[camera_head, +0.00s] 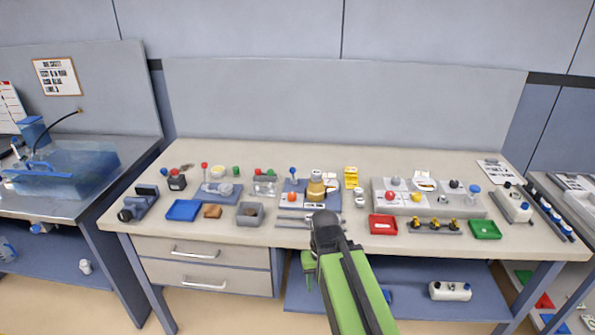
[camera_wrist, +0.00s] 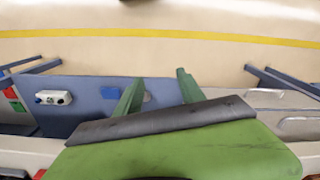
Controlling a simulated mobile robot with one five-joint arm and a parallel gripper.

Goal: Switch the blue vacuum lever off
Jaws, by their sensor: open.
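A lever with a blue knob (camera_head: 293,172) stands upright on a blue base plate (camera_head: 289,186) near the middle of the bench; it looks like the vacuum lever. A brass-coloured pot (camera_head: 316,189) stands just right of it. My green gripper (camera_head: 308,270) hangs in front of the bench's front edge, below the top and well short of the lever, partly hidden by my arm. In the wrist view my gripper (camera_wrist: 158,76) has its two green fingers apart with nothing between them. The lever does not show in the wrist view.
A second lever with a red knob (camera_head: 204,167) stands further left. A grey bin (camera_head: 250,214), a blue tray (camera_head: 183,211) and a red tray (camera_head: 383,225) line the front of the bench. Below is a blue shelf with a white container (camera_head: 450,291), also in the wrist view (camera_wrist: 53,97).

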